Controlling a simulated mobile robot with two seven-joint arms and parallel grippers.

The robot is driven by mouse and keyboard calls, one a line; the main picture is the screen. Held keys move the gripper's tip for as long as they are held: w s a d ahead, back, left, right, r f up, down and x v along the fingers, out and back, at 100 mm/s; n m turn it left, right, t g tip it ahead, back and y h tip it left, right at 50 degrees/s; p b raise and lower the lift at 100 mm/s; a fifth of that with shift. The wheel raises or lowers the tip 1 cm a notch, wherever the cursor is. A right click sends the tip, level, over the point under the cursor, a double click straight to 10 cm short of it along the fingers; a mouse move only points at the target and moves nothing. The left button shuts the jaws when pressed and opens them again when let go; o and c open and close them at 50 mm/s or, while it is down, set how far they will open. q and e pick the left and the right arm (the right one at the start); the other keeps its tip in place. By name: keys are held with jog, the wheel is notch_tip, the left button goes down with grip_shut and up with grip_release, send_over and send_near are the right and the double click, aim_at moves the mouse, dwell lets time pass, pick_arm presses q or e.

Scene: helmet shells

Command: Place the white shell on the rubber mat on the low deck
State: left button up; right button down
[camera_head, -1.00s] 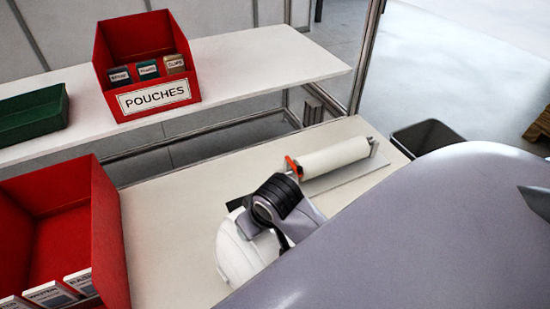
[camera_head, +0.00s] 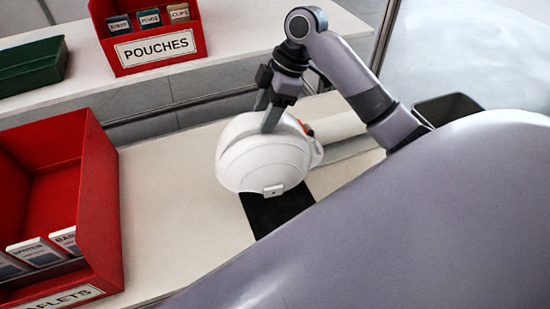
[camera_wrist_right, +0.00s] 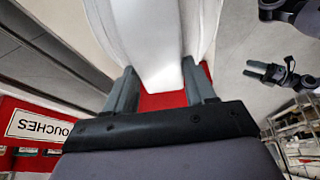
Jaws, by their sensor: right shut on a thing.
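The white shell (camera_head: 262,160) hangs in my right gripper (camera_head: 268,115), whose fingers pinch its upper rim in the head view. In the right wrist view the shell (camera_wrist_right: 155,45) sits between the two fingers of my right gripper (camera_wrist_right: 160,85). The black rubber mat (camera_head: 272,212) lies on the cream low deck (camera_head: 165,215). The shell appears above the mat and hides its far part; the exact gap cannot be told. My left gripper (camera_wrist_right: 254,68) shows small at the upper right of the right wrist view, apart from the shell; its opening is unclear.
A red bin with cards (camera_head: 95,190) stands on the deck's left. A white roll (camera_head: 335,125) lies behind the shell. On the back shelf stand the red POUCHES bin (camera_head: 190,45) and a green tray (camera_head: 30,65). A dark bin (camera_head: 447,108) is at the right.

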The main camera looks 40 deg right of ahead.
aim_at(291, 124)
jog(key=shift+w+d+r+n+g+b, duration=0.15)
jog(key=shift+d+r+n, duration=0.25)
jog(key=shift+r, duration=0.2)
jog(key=shift+w+d+r+n+g+b, duration=0.15)
jog(key=shift+d+r+n, duration=0.2)
jog(key=shift+r, duration=0.2)
notch_tip(291, 124, down, 20)
jog(key=shift+s+d+r+b, duration=0.1)
jog(key=shift+r+b, duration=0.05)
jog(key=shift+b, duration=0.95)
jog(key=shift+c, duration=1.9)
grip_release()
jog(key=p+v, duration=0.1)
jog(key=v, duration=1.1)
jog(key=shift+d, duration=0.1)
